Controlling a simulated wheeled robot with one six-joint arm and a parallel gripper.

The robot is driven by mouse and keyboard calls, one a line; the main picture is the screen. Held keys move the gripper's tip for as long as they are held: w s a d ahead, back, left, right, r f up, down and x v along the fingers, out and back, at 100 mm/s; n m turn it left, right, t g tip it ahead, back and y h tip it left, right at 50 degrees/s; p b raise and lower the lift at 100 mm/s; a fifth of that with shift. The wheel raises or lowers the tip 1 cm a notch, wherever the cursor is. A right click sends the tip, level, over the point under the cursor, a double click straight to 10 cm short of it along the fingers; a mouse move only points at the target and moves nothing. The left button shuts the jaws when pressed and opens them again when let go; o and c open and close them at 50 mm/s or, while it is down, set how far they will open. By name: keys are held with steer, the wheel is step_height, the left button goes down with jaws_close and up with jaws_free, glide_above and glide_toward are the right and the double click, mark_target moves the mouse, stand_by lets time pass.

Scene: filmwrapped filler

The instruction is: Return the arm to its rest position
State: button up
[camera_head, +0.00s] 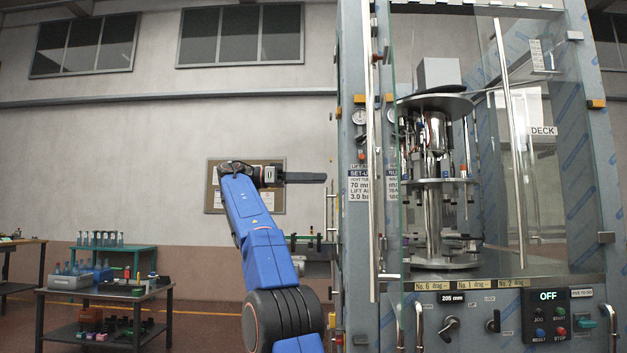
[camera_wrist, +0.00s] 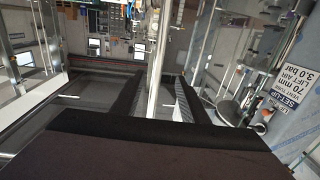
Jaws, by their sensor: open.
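My blue arm (camera_head: 258,240) is raised, with its forearm upright and its wrist bent to the right in the head view. My gripper (camera_head: 318,178) points right toward the near side of the filler machine (camera_head: 357,230), at about the height of its set-up sign (camera_head: 358,185). In the wrist view, the two dark fingers of my gripper (camera_wrist: 160,92) stand apart with nothing held between them. A bright metal post (camera_wrist: 155,75) shows beyond the gap. I cannot tell how far the fingertips are from the machine frame.
The filler's glass door (camera_head: 540,150) stands at the right, around the steel filling column (camera_head: 433,200). A control panel (camera_head: 548,315) reads OFF. A conveyor (camera_head: 312,248) runs into the machine below my gripper. Worktables (camera_head: 100,295) with bottles and tools stand at left.

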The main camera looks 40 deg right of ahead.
steer(key=shift+n, duration=0.3)
stand_by(0.4)
steer(key=s+a+f+n+t+y, duration=0.1)
steer(key=s+a+f+n+t, duration=0.2)
steer(key=f+n, duration=0.4)
steer(key=s+a+f+n+t+y, duration=0.1)
steer(key=a+f+n+t, duration=0.2)
steer(key=f+n+t, duration=0.4)
steer(key=s+a+f+n+t+y, duration=0.1)
steer(key=s+a+f+n+t, duration=0.3)
steer(key=f, duration=0.5)
steer(key=s+a+f+n+y, duration=0.2)
steer(key=s+a+f, duration=0.5)
steer(key=f, duration=0.6)
steer(key=s+a+f+n+t+y, duration=0.1)
steer(key=s+a+f+y, duration=0.4)
steer(key=f, duration=0.8)
steer(key=s+a+f+n+t+y, duration=0.1)
steer(key=s+a+f+n+y, duration=0.3)
steer(key=s+a+f, duration=0.6)
step_height(320, 180, down, 3)
steer(key=shift+s+a+f, duration=0.15)
steer(key=shift+s+a, duration=0.1)
steer(key=shift+a, duration=0.4)
steer(key=shift+c, duration=0.2)
